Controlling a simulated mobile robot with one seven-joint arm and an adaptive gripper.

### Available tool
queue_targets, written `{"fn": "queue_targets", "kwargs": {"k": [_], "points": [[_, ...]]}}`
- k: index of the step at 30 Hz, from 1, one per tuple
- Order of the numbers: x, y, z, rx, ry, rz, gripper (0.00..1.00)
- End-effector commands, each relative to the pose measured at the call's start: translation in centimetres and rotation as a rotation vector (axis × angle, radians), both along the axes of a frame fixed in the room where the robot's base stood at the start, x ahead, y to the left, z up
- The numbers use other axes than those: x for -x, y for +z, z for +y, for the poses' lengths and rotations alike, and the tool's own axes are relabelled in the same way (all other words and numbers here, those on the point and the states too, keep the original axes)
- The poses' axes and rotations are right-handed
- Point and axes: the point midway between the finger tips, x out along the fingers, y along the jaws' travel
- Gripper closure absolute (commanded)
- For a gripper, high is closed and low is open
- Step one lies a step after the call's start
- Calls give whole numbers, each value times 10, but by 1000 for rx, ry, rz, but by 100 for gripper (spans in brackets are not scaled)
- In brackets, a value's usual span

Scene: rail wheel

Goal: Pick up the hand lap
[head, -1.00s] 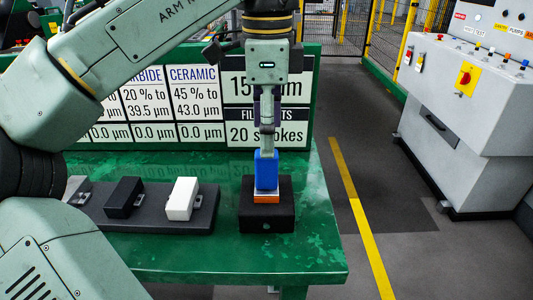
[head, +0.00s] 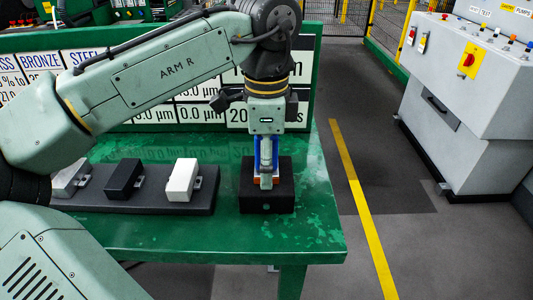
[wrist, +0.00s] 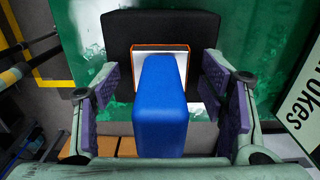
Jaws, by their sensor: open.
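The hand lap shows in the wrist view as a blue block-shaped handle (wrist: 162,100) on a pale plate with an orange edge. It sits on a black block (head: 281,200) at the right part of the green table. In the head view the blue handle (head: 274,150) is mostly hidden behind my gripper (head: 266,182). My gripper is open and points down over the hand lap. In the wrist view its purple-padded fingers (wrist: 160,105) stand on both sides of the blue handle, with gaps between, apparently not touching it.
A dark tray (head: 150,205) left of the black block holds white, black and grey blocks. A sign board (head: 305,75) stands along the table's back. The green table (head: 230,240) is clear in front. A grey control cabinet (head: 470,125) stands across the aisle at right.

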Motion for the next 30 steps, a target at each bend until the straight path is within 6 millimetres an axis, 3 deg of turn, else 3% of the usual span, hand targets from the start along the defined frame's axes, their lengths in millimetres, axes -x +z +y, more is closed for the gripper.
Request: {"fn": "queue_targets", "kwargs": {"k": [5, 30], "points": [[0, 0, 0, 0, 0, -1, 35], [0, 0, 0, 0, 0, -1, 90]]}}
